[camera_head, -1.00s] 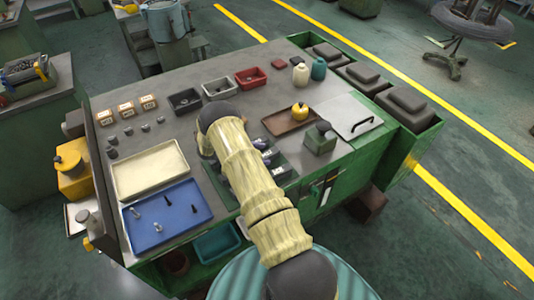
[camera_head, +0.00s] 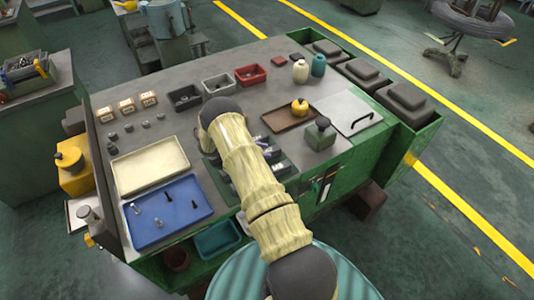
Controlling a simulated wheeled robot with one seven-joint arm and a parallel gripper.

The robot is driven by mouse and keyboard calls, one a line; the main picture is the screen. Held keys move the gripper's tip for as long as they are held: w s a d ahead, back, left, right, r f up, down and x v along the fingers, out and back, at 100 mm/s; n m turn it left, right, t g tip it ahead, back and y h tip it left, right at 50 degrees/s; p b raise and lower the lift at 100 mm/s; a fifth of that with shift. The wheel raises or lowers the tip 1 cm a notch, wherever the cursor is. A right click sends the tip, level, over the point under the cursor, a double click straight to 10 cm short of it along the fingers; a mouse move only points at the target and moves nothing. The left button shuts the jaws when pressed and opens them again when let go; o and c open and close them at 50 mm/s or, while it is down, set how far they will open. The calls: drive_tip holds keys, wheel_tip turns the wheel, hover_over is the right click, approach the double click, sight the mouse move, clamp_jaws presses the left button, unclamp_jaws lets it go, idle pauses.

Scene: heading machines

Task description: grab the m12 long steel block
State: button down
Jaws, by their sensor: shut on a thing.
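A dark green rack (camera_head: 283,168) on the machine's top holds several small blocks with pale labels, partly showing beside my arm. The labels are too small to read, so I cannot tell which block is the m12 long steel block. My cream-coloured arm crosses in front of the rack and hides much of it. My gripper is hidden behind the arm, so its fingers and anything between them do not show.
A blue tray (camera_head: 176,228) with several small bolts and a cream tray (camera_head: 125,176) lie left of my arm. Small bins, including a red one (camera_head: 251,75), stand behind. A brown tray (camera_head: 275,122) and a green-grey container (camera_head: 320,136) are at right.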

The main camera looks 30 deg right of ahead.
drive_tip(key=shift+w+a+f, duration=0.1)
idle(0.3)
drive_tip(key=shift+w+r+b, duration=0.2)
drive_tip(key=shift+r+b, duration=0.1)
wheel_tip(320, 180, up, 9)
drive_tip(key=b, duration=0.3)
drive_tip(key=shift+r, duration=0.2)
